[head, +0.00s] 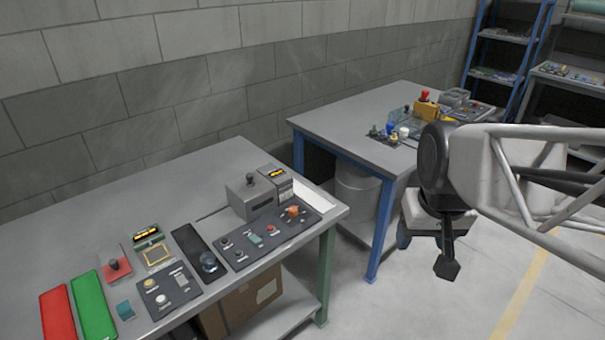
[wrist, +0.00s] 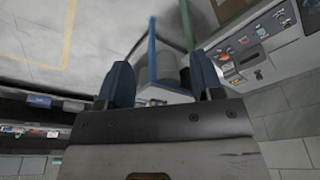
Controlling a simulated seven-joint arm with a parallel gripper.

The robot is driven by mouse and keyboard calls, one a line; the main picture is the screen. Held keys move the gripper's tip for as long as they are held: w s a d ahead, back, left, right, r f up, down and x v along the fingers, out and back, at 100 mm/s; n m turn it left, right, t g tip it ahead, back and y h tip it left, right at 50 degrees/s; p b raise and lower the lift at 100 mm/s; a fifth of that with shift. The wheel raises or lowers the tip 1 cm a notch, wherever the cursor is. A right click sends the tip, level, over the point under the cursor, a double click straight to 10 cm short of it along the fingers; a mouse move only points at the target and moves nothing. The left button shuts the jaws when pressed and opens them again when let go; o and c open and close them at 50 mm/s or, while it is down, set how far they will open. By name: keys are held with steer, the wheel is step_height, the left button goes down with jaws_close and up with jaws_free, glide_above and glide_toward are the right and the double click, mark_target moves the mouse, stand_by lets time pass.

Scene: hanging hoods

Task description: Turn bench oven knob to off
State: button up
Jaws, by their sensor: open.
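A grey box-shaped unit (head: 252,196), which looks like the bench oven, stands at the back right of the near bench. It has a dark knob (head: 250,179) on top and a yellow-lit display (head: 277,173) beside it; the knob's setting is too small to read. The unit also shows small at the upper right of the wrist view (wrist: 250,58).
The near bench (head: 70,225) carries a dark control panel (head: 262,242), a red plate (head: 57,312), a green plate (head: 93,304) and small switch boxes. A blue-legged table (head: 340,122) with several devices stands behind. Blue shelves (head: 500,55) are at the back right. The floor between is clear.

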steer(key=w+a+f+n, duration=0.1)
steer(key=w+a, duration=0.1)
steer(key=w, duration=0.4)
steer(key=w+a, duration=0.3)
steer(key=w, duration=0.4)
steer(key=n+g, duration=0.3)
steer(key=n, duration=0.1)
glide_above(293, 209)
steer(key=shift+y, duration=0.3)
steer(key=f, duration=2.1)
steer(key=shift+d+f, duration=0.15)
steer(key=shift+d, duration=0.2)
steer(key=shift+w+a+f, duration=0.2)
steer(key=shift+a+f, duration=0.05)
steer(key=shift+f, duration=0.05)
steer(key=shift+f, duration=0.1)
steer(key=shift+s+a+f, duration=0.1)
steer(key=shift+a+f, duration=0.05)
steer(key=shift+f, duration=3.65)
